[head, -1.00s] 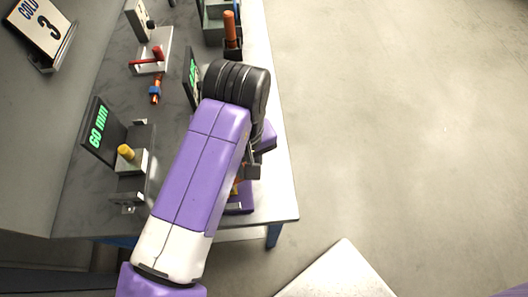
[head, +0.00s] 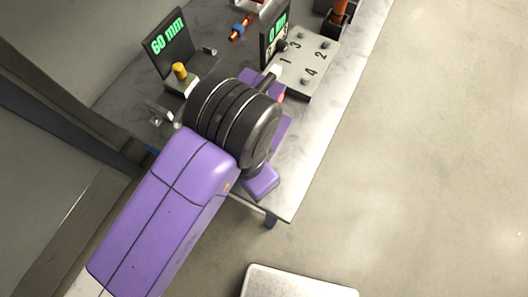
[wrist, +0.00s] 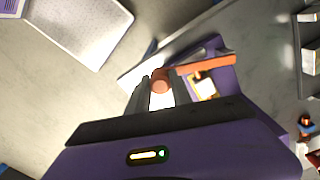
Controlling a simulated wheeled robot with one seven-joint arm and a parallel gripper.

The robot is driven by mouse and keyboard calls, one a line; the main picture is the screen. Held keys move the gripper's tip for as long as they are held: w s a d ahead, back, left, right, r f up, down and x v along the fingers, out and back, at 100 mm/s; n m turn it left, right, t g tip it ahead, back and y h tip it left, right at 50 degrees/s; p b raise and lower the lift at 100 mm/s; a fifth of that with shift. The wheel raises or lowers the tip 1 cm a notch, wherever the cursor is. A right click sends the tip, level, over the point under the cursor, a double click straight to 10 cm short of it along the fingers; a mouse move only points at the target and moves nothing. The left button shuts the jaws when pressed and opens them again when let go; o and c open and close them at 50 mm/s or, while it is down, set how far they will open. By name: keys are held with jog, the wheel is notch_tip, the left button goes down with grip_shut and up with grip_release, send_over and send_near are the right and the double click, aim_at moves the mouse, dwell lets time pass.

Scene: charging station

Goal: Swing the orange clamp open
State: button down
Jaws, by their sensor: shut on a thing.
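The orange clamp (wrist: 207,63) shows in the wrist view as a bar over a purple fixture (wrist: 222,84), with a rounded end at its left. My gripper (wrist: 155,94) is shut on that rounded end, one grey finger on each side. In the head view only a small orange-red bit of the clamp (head: 281,97) shows beside my black wrist. The purple fixture's foot (head: 262,181) shows near the table's corner. My wrist and arm hide most of the clamp and fixture there.
A 60 mm display (head: 168,38) and a yellow-knobbed block (head: 181,73) stand left of my wrist. A numbered plate (head: 308,62) and a 0 mm display (head: 274,35) stand behind it. Open floor (head: 440,150) lies right of the table.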

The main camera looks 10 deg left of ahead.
jog(key=shift+s+a+m+b, duration=0.35)
jog(key=shift+s+a+m, duration=0.55)
jog(key=shift+m, duration=0.4)
jog(key=shift+d, duration=0.1)
jog(key=c, duration=1.1)
grip_release()
jog(key=shift+c, duration=0.2)
notch_tip(320, 180, up, 8)
jog(key=shift+f, duration=0.15)
